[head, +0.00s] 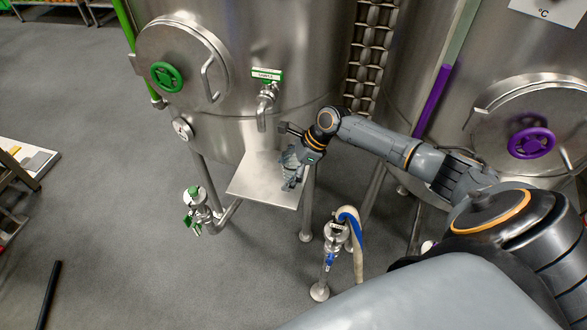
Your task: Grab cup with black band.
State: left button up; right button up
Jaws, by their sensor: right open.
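My right arm reaches in from the right, and its right gripper (291,172) points down over the small metal shelf (250,183) on the front of the steel tank. The gripper is open. It covers the right part of the shelf, and I cannot make out a cup with a black band there. A cup may be hidden behind the fingers. The visible left part of the shelf is bare. My left gripper is not in view.
A metal tap (264,105) with a green label hangs above the shelf, close to my gripper. A green-handled valve (197,207) stands lower left, and a hose (352,235) lower right. A purple-wheeled tank hatch (532,142) is at right. The grey floor at left is mostly clear.

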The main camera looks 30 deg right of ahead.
jog(key=shift+s+r, duration=0.1)
jog(key=shift+s, duration=0.05)
jog(key=c, duration=1)
